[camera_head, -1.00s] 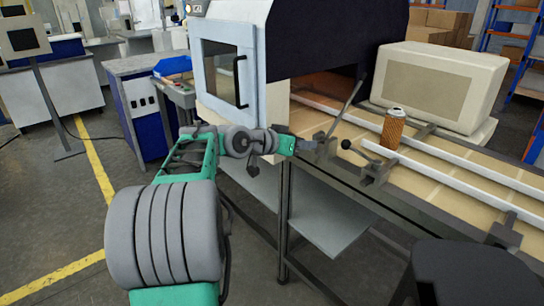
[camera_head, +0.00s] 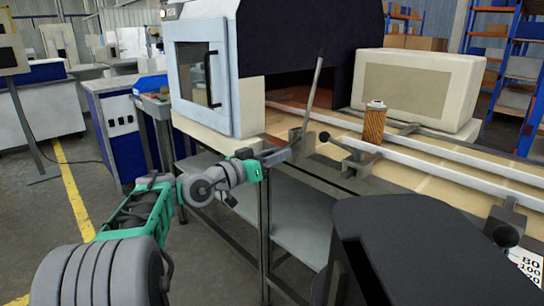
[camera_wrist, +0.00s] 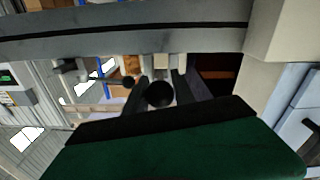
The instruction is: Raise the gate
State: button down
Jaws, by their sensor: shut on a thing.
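A thin grey rod (camera_head: 313,92), which looks like the gate arm, stands steeply up from a bracket (camera_head: 303,142) on the near rail of the conveyor. It leans slightly right. My gripper (camera_head: 288,153) is at this bracket, below the rod's foot. In the wrist view a black ball knob (camera_wrist: 160,94) sits between my fingers (camera_wrist: 162,84), which are shut on it. In the head view that knob is hidden by my gripper. A second lever with a black knob (camera_head: 324,136) sits just right of the bracket, apart from my gripper.
A copper-coloured canister (camera_head: 374,124) stands on the conveyor (camera_head: 450,172). A beige box housing (camera_head: 417,85) stands behind it. The machine with its door (camera_head: 203,88) rises left of the rod. A dark block (camera_head: 425,245) fills the near right.

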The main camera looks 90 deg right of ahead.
jog(key=shift+f, duration=0.3)
jog(key=c, duration=1.3)
grip_release()
jog(key=shift+s, duration=0.1)
jog(key=shift+o, duration=0.8)
jog(key=shift+r, duration=0.15)
jog(key=p+v, duration=0.1)
jog(key=v, duration=0.6)
jog(key=shift+w+a, duration=0.2)
jog(key=shift+w, duration=0.2)
